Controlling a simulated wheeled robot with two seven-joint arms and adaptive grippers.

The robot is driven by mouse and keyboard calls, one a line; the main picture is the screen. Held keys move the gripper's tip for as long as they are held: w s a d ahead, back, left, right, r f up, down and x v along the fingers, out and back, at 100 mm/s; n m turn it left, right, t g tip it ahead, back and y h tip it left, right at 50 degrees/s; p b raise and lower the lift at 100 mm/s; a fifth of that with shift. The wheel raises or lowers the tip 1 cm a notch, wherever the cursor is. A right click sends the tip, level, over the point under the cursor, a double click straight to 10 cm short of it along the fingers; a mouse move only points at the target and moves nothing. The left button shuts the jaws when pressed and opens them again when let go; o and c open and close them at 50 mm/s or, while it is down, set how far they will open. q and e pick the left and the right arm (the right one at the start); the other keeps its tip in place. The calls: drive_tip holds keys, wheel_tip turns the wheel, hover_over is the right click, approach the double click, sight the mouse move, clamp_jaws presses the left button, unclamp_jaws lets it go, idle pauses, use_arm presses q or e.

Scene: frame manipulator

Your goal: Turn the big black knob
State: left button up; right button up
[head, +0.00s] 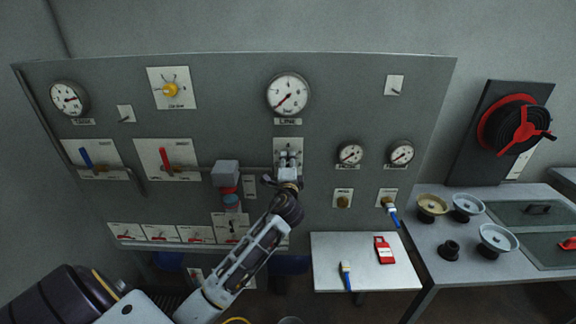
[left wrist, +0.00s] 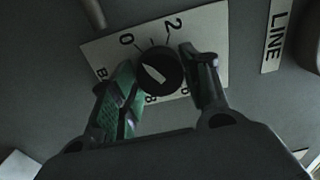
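The big black knob (left wrist: 160,70) shows in the left wrist view on a white plate with numbers around it. A pale pointer mark on its face slants toward the upper left. My left gripper (left wrist: 168,88) has its fingers apart, one on each side of the knob; I cannot tell whether they touch it. In the head view my left gripper (head: 288,165) is in front of the plate (head: 288,144) below the middle gauge and hides the knob. My right gripper is not in view.
The grey panel (head: 230,90) carries gauges, a yellow knob (head: 171,90), and red and blue levers. A grey box (head: 225,173) stands out just left of my gripper.

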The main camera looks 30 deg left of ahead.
use_arm(q)
drive_tip(key=o, duration=0.4)
drive_tip(key=shift+c, duration=0.2)
drive_tip(key=shift+s, duration=0.1)
drive_tip(key=v, duration=1.2)
drive_tip(key=shift+a, duration=0.1)
drive_tip(key=shift+f, duration=0.15)
idle(0.4)
